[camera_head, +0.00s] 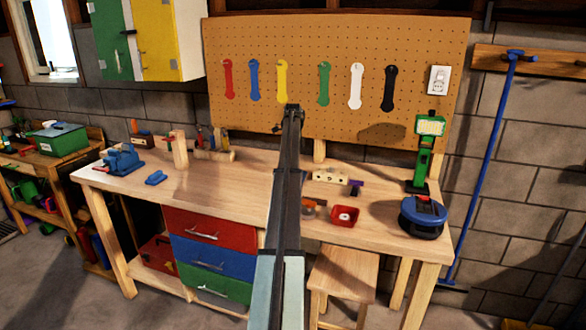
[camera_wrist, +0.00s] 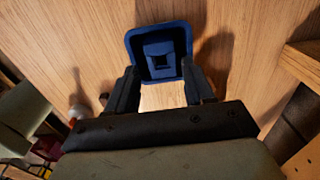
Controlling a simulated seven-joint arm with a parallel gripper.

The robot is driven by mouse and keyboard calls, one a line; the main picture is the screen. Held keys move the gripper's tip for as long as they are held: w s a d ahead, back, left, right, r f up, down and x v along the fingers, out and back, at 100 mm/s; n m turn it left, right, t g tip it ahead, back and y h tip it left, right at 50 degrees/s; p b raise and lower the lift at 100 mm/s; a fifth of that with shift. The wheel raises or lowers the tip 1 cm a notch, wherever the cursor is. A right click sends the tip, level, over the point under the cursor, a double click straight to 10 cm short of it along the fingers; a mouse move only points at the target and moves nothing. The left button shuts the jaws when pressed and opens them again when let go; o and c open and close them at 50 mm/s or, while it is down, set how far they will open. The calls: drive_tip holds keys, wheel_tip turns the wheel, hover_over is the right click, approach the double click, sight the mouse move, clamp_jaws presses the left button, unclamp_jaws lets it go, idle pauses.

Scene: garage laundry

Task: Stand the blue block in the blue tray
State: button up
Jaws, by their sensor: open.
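The blue tray (camera_wrist: 133,42) lies on the wooden bench in the wrist view, at the top middle. A squarish blue shape with a dark centre, which looks like the blue block (camera_wrist: 160,46), is inside the tray, near its middle. I cannot tell its height from this angle. My gripper (camera_wrist: 160,72) is open, its two fingers apart at the near left and right of the tray, with bare wood showing between them.
A red tray (camera_head: 334,213) and a wooden block with holes (camera_head: 330,177) lie right of my arm. A round blue-topped tool (camera_head: 423,217) and green lamp-like tool (camera_head: 422,160) stand farther right. A small blue piece (camera_head: 156,178) and blue vise (camera_head: 122,161) are left.

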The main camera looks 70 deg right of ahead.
wheel_tip(320, 180, up, 7)
idle(0.3)
idle(0.5)
